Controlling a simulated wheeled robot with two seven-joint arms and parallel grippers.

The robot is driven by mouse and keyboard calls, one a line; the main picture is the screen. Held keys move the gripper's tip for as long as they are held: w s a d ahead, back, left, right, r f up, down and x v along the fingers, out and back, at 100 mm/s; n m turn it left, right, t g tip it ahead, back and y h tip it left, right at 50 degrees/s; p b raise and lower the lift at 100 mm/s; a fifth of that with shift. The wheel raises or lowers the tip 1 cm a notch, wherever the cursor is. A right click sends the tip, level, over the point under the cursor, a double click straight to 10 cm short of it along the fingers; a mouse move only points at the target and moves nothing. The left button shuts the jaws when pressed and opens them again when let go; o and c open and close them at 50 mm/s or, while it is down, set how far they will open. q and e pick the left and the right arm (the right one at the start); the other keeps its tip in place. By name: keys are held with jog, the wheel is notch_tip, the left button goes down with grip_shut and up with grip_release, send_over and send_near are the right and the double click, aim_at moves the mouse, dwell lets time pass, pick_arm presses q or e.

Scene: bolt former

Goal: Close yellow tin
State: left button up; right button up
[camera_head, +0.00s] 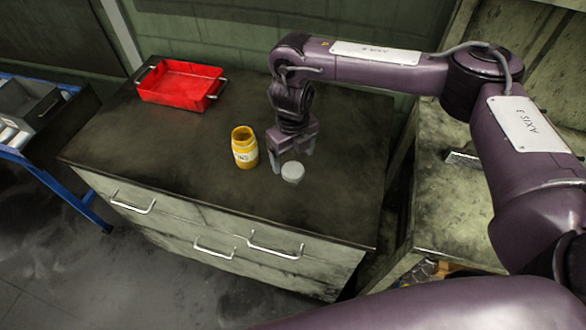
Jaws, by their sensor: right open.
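A yellow tin (244,148) with a pale label stands upright and open-topped on the dark top of a drawer cabinet. A round whitish-grey lid (292,172) is on the cabinet top to the right of the tin. My right gripper (292,161) points down just above and behind the lid, to the right of the tin. It is open, with nothing seen between its fingers. I cannot tell whether a fingertip touches the lid. My left gripper is not in view.
A red tray (181,84) with metal handles sits at the back left of the cabinet top (180,150). A blue-framed rack with grey bins (28,105) stands at the far left. The cabinet top's front and left areas are clear.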

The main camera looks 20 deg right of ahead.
aim_at(293, 170)
jog(key=shift+f, duration=0.1)
notch_tip(293, 170, down, 4)
jog(key=shift+w+f+p, duration=0.15)
jog(key=shift+f+p, duration=0.1)
jog(key=shift+p, duration=0.85)
jog(key=shift+f, duration=0.25)
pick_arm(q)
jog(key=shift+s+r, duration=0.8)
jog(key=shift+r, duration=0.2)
pick_arm(e)
jog(key=c, duration=1.1)
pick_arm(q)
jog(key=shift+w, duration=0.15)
pick_arm(e)
jog(key=shift+o, duration=0.2)
jog(key=shift+r, duration=0.15)
